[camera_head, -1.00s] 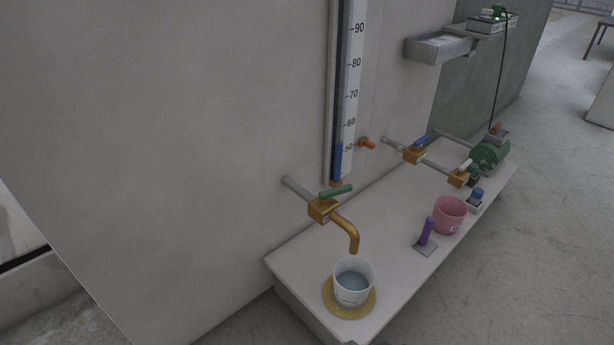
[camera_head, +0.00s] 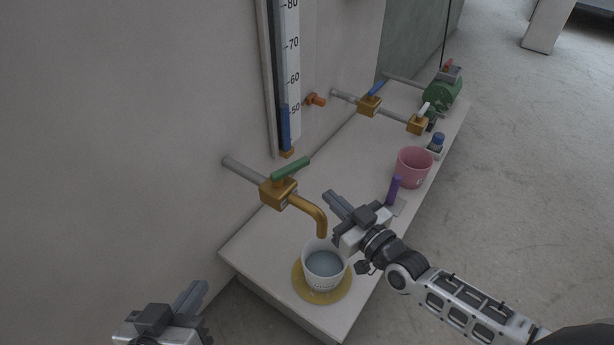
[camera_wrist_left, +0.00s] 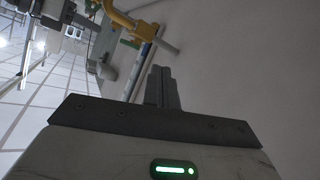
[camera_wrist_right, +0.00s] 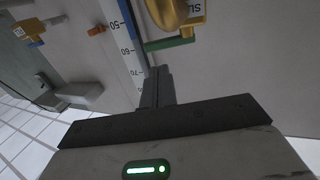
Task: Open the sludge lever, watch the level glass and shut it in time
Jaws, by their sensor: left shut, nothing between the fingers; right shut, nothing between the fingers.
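The green sludge lever (camera_head: 291,168) sits crosswise to the pipe on a brass valve (camera_head: 279,193) with a curved spout. It also shows in the right wrist view (camera_wrist_right: 168,43). No stream shows at the spout. The level glass (camera_head: 285,128) is on the wall; its blue column tops out near the 50 mark. A white bucket (camera_head: 324,272) with grey liquid stands under the spout on a yellow disc (camera_head: 300,287). My right gripper (camera_head: 331,199) is shut and empty, right of the spout and apart from the lever. My left gripper (camera_head: 197,293) is shut and empty, lower left of the bench.
A purple handle (camera_head: 393,190), pink bucket (camera_head: 414,167) and blue knob (camera_head: 438,140) stand along the bench (camera_head: 248,252). Farther back are a blue-lever valve (camera_head: 370,104), a white-lever valve (camera_head: 418,124) and a green pump (camera_head: 442,95). An orange fitting (camera_head: 316,100) projects from the wall.

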